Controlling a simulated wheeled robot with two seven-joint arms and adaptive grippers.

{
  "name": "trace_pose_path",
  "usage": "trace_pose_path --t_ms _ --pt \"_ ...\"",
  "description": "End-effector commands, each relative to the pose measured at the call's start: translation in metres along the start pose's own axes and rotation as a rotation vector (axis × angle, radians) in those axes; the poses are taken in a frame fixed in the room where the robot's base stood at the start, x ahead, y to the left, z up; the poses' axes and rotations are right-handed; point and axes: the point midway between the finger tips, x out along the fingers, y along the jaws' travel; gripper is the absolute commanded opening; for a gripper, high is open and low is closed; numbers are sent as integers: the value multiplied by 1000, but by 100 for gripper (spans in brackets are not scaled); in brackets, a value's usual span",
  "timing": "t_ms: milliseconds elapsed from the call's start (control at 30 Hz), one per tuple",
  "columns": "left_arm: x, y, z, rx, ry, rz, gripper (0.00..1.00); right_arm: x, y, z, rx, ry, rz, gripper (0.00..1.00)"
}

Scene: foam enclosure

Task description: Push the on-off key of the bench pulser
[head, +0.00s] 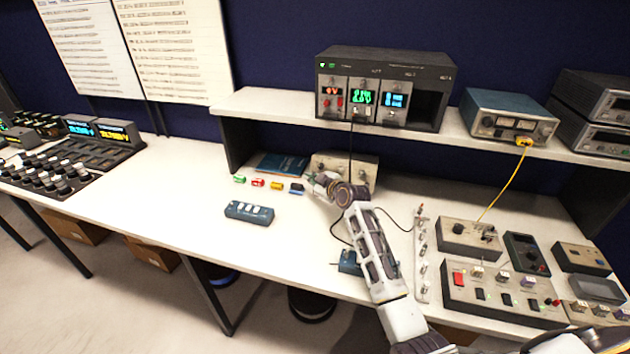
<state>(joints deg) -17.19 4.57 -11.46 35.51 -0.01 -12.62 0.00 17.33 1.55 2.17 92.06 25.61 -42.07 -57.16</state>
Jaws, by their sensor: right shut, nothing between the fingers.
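My right arm comes in from the bottom right, and its gripper (320,184) is shut and empty. The gripper is over the bench, in front of a beige box with knobs (361,168) under the shelf, and hides part of that box's front. I cannot tell whether it touches the box. No label reads as bench pulser; this beige box may be it, but I cannot tell for sure. Its on-off key cannot be made out. Another beige panel with a red switch (455,296) stands at the right. My left gripper is not in view.
Small coloured parts (258,183) lie left of my right gripper, near a blue book (283,165). A dark blue box with white keys (248,212) sits in front. A shelf (270,101) overhangs the back. The bench's left middle is clear.

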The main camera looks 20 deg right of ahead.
Motion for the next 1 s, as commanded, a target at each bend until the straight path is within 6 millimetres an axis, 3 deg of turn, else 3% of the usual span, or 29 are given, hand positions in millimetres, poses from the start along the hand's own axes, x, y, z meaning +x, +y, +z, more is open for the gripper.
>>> trace_pose_path --t_ms 1000 --pt "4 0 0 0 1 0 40 6 5 4 0 0 0 0"
